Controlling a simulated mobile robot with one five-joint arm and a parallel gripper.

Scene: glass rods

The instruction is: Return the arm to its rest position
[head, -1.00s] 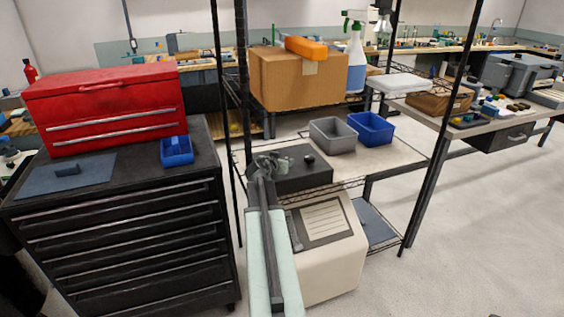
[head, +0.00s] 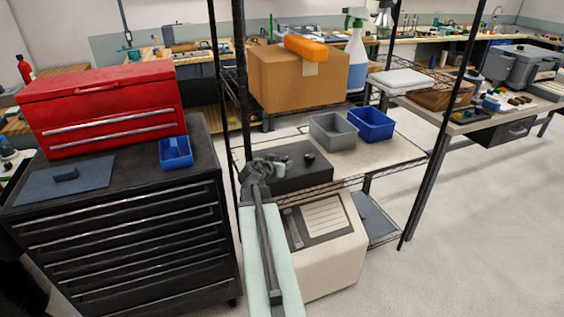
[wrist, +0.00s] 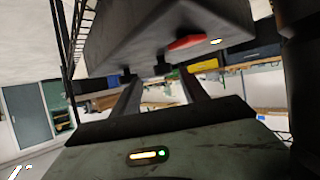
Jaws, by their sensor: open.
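My arm (head: 265,255) reaches up from the bottom of the head view, pale green with a dark link along it. My gripper (head: 257,168) is at its far end, in front of the left side of a black box (head: 305,174) on the wire shelf. In the wrist view my gripper (wrist: 161,82) shows as two dark fingers spread apart, with nothing between them. A dark box-like body fills the top of that view, close beyond the fingers. I cannot tell whether anything touches it.
A wire rack (head: 445,120) holds a cardboard box (head: 290,82), a grey bin (head: 333,132), a blue bin (head: 371,126) and a spray bottle (head: 357,60). Left stands a black drawer cabinet (head: 120,240) with a red toolbox (head: 105,110). A beige machine (head: 335,260) sits low. Floor at right is clear.

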